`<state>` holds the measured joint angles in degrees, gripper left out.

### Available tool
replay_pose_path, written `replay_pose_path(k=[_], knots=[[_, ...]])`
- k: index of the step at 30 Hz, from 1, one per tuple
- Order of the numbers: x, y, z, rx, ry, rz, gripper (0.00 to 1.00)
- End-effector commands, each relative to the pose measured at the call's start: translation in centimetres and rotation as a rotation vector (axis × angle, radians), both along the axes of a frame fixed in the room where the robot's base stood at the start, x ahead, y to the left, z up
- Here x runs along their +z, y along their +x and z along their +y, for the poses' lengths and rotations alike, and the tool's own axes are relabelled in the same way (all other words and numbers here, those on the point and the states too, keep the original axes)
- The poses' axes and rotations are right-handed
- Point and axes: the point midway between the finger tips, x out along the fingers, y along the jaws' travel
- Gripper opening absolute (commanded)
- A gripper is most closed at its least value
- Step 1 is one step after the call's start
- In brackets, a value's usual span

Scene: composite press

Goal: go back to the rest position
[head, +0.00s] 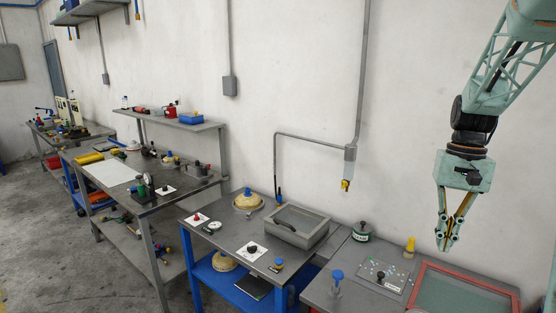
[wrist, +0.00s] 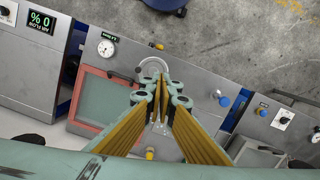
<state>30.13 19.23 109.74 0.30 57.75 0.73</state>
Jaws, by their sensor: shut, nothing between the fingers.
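My gripper (head: 446,243) hangs from my arm at the right of the head view, pointing down. It is in the air above the right end of the workbench, apart from everything. Its fingers are together and nothing shows between them. In the wrist view the gripper (wrist: 162,92) shows at the centre, its long orange fingers meeting at the tips. Below it lie a red-framed panel (wrist: 97,100) and the grey bench top. The panel (head: 455,293) also shows at the lower right of the head view.
A blue knob (head: 337,276), a dark-green pot (head: 362,231) and a yellow-topped part (head: 410,246) stand up from the right bench. A pipe with a yellow tip (head: 346,185) hangs by the wall. Air around my gripper is clear.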

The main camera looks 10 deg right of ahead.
Motion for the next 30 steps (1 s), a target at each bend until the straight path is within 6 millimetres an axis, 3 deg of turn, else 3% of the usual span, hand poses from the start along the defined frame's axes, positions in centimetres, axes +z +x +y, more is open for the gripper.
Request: replay_pose_path(k=[15, 30], knots=[[5.4, -3.0, 8.1, 0.103, -0.041, -0.078, 0.0], [8.9, -7.5, 15.0, 0.2, -0.072, -0.154, 0.0]])
